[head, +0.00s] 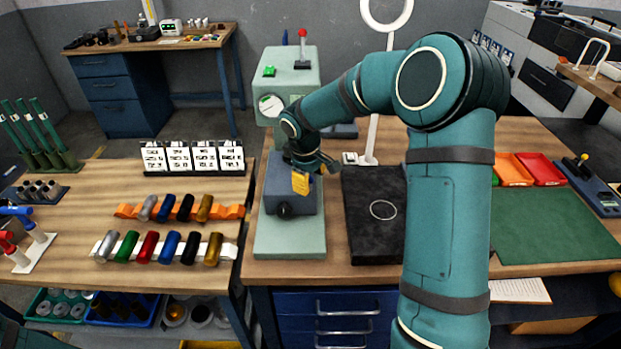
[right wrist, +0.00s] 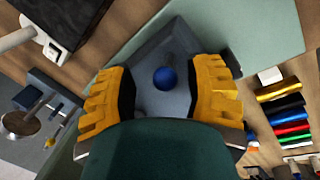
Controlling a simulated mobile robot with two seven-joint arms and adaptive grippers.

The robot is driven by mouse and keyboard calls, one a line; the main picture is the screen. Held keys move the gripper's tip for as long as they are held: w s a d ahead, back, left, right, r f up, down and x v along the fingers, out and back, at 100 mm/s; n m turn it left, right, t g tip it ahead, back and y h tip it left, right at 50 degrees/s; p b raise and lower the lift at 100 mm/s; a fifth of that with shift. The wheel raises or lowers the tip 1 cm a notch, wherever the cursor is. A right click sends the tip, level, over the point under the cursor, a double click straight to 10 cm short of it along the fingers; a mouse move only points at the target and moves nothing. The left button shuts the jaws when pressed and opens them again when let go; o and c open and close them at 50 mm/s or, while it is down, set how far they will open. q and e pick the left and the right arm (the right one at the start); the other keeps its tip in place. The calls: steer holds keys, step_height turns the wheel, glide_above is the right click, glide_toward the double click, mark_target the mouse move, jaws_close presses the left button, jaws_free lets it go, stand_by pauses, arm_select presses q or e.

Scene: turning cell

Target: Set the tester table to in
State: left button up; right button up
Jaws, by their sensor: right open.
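The tester (head: 290,90) is a pale green press with a round gauge, a green button and a red-tipped lever on top. Its table, a grey-blue block (head: 277,190), sits on the pale green base plate (head: 288,243). A dark round knob (head: 284,211) is on the block's front. My right gripper (head: 301,182) is at the block's upper right, with yellow fingers. In the right wrist view the fingers are open around the block (right wrist: 178,45) and a blue round ball (right wrist: 164,78) shows between them. Contact with the block cannot be told. My left gripper is out of view.
A black mat (head: 372,225) with a ring lies right of the tester, and a white ring lamp post (head: 372,140) stands behind it. Coloured cylinders on racks (head: 165,247) lie on the left bench. A green mat (head: 550,225) is at the right.

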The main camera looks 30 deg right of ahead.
step_height(320, 180, up, 12)
steer(key=s+a, duration=0.1)
steer(key=a, duration=0.1)
stand_by(0.4)
steer(key=shift+f, duration=0.15)
stand_by(0.3)
